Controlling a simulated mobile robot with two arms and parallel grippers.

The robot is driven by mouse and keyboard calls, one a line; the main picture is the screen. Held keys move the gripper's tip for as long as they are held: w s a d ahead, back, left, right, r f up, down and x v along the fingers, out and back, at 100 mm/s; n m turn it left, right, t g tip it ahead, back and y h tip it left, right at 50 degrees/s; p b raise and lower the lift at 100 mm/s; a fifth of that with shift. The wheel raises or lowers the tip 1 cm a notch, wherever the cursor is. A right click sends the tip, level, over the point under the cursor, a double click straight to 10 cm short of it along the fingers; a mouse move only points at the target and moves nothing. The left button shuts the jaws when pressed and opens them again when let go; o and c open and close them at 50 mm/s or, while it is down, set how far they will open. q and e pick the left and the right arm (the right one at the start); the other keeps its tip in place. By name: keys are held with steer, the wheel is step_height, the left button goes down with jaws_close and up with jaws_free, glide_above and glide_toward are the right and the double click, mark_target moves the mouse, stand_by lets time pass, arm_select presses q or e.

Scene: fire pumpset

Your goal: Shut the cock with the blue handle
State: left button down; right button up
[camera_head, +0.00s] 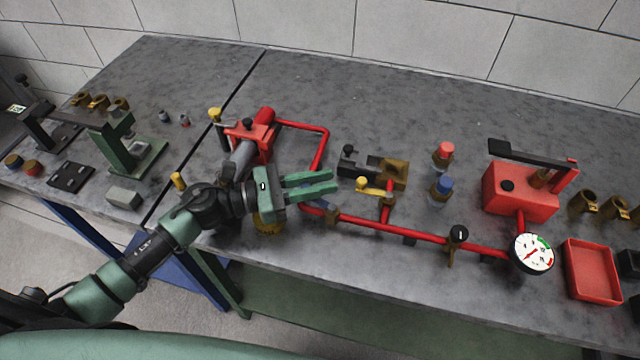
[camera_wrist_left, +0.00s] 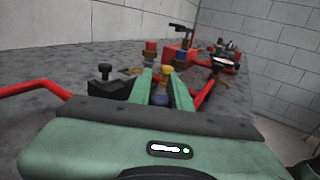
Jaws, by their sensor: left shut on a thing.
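My left gripper (camera_head: 334,184) reaches over the red pipe loop (camera_head: 322,152) in the head view, its two green fingers close together. In the left wrist view a rounded blue piece (camera_wrist_left: 160,99), which looks like the blue handle, sits between the fingers (camera_wrist_left: 159,75). The gripper is shut on it. In the head view the fingers and palm hide this handle, and the cock's body under it cannot be made out. I cannot tell which way the handle points. My right gripper is in neither view.
A yellow-handled cock (camera_head: 375,187) is on the pipe right of my fingers. A black-knobbed valve (camera_head: 458,234) and gauge (camera_head: 532,252) are farther right. Bottles with red (camera_head: 444,149) and blue caps (camera_head: 442,187) stand behind the pipe. A red tray (camera_head: 591,270) lies at right.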

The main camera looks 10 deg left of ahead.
arm_select(q)
steer(key=c, duration=1.3)
jaws_free()
steer(key=shift+c, duration=0.2)
steer(key=shift+r, duration=0.1)
step_height(320, 180, up, 20)
